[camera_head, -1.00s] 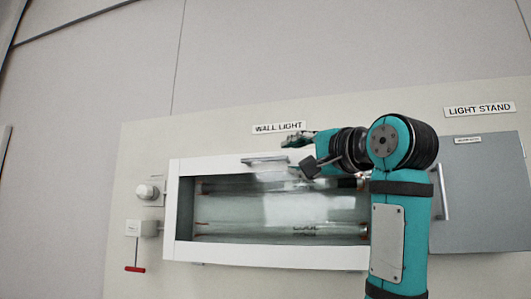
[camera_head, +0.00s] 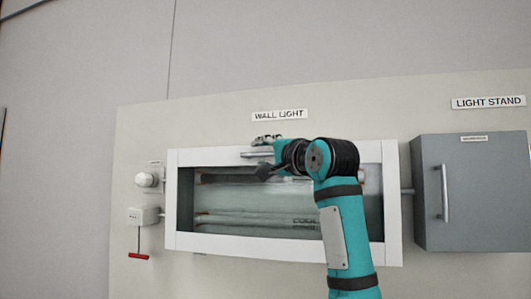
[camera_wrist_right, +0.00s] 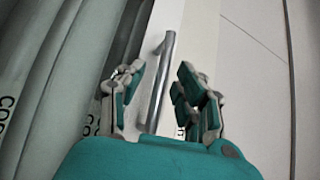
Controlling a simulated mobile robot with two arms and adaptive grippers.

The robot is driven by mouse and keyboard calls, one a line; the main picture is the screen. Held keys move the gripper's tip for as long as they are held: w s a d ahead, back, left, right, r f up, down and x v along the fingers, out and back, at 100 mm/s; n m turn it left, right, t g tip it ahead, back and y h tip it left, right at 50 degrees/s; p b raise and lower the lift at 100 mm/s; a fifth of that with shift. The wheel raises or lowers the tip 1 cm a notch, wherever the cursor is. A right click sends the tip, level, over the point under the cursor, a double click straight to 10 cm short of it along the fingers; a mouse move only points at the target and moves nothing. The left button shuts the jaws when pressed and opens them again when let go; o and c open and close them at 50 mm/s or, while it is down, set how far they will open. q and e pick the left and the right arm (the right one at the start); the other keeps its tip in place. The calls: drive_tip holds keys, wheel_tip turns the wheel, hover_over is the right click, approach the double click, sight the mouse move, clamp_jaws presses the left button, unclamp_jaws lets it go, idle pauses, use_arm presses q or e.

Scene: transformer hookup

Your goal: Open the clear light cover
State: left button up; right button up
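The clear light cover (camera_head: 240,203) is a clear pane in a white frame on the wall light box, with lamp tubes behind it. It looks shut. Its metal bar handle (camera_head: 249,154) is on the top edge of the frame. My right gripper (camera_head: 267,156) is at this handle, partly hidden by my wrist. In the right wrist view, my right gripper (camera_wrist_right: 162,80) is open, with its fingers on either side of the handle (camera_wrist_right: 158,85). I see gaps between the fingers and the bar. My left gripper is in neither view.
A grey cabinet (camera_head: 472,195) with an upright handle stands to the right of the light. A round white fitting (camera_head: 146,179) and a switch box (camera_head: 143,215) with a red-handled pull (camera_head: 138,256) are on the left.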

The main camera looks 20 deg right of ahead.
clamp_jaws()
drive_tip(key=shift+f, duration=0.1)
